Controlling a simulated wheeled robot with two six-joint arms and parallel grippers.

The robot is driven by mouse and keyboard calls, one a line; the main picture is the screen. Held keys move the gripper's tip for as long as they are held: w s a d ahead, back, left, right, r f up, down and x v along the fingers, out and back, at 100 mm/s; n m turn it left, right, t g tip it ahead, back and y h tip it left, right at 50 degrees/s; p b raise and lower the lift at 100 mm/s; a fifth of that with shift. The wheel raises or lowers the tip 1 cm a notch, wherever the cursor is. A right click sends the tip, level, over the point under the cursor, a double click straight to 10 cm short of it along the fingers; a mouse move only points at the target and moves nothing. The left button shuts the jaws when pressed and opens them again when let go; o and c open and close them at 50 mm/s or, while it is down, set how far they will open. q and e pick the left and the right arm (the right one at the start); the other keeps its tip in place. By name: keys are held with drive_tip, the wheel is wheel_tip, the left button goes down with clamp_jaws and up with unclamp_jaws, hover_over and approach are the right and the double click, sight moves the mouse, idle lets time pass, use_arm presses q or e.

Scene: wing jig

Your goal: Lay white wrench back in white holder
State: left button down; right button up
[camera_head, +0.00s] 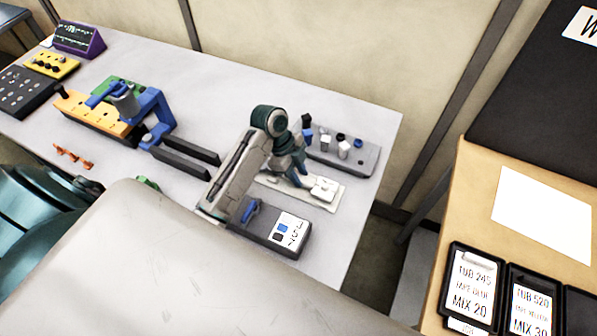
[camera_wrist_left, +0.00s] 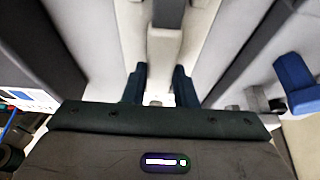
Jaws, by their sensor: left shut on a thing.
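My left gripper (camera_head: 302,180) points down over the pale, cream-white holder (camera_head: 331,203), between a grey rack and a dark base. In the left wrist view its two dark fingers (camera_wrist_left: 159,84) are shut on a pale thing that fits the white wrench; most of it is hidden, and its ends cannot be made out. A squarish white block (camera_head: 323,188) sits at the holder's right end. I cannot tell whether the wrench touches the holder. My right gripper is not in view.
The grey rack (camera_head: 357,160) with several small cylinders stands behind the holder. The dark base (camera_head: 264,228) with a white label lies in front. A blue clamp-like fixture (camera_head: 155,110) with dark bars is to the left. The table's right edge is close by.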

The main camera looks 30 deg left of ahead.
use_arm(q)
drive_tip(key=shift+f, duration=0.15)
drive_tip(key=shift+f, duration=0.45)
idle(0.3)
drive_tip(key=c, duration=1.1)
unclamp_jaws()
drive_tip(key=b+v, duration=0.2)
drive_tip(key=v, duration=0.8)
drive_tip(key=shift+a+r, duration=0.1)
drive_tip(key=shift+r, duration=0.3)
